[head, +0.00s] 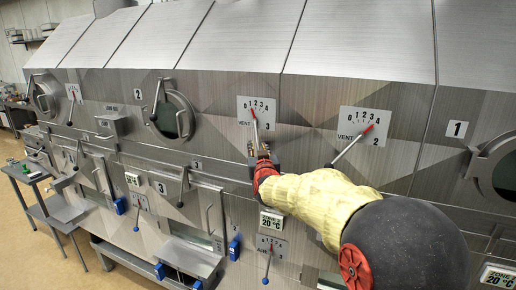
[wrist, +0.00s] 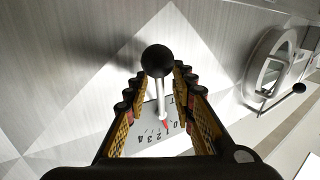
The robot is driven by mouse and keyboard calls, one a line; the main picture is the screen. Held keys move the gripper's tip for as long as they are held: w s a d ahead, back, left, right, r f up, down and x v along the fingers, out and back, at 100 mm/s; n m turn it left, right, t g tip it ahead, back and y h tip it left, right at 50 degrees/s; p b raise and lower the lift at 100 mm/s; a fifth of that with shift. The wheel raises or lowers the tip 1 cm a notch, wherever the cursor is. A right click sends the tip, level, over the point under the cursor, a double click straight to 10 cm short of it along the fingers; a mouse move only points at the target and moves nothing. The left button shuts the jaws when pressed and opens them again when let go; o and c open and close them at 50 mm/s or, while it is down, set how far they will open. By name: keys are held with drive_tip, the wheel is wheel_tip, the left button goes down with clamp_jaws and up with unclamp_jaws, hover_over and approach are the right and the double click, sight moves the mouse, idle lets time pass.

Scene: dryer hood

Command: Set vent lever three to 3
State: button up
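Vent lever three is a metal rod on the white VENT 3 dial plate (head: 257,110) in the head view. Its red pointer tip (head: 254,112) is near the 1. In the wrist view its black ball knob (wrist: 158,61) and rod (wrist: 161,98) stand between the fingers of my gripper (wrist: 160,72). The fingers are spread, one on each side of the lever; I cannot tell whether either touches it. In the head view my gripper (head: 261,150) covers the lower end of the lever and hides the knob.
The vent 2 dial plate (head: 364,125) and its lever (head: 346,150) are to the right, beside my arm. A round porthole door (head: 173,115) is to the left. Another dial plate (head: 271,246) with a blue-knobbed lever is below. The hood wall is close behind the gripper.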

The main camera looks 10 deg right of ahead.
drive_tip(key=shift+c, duration=0.9)
drive_tip(key=c, duration=0.4)
clamp_jaws()
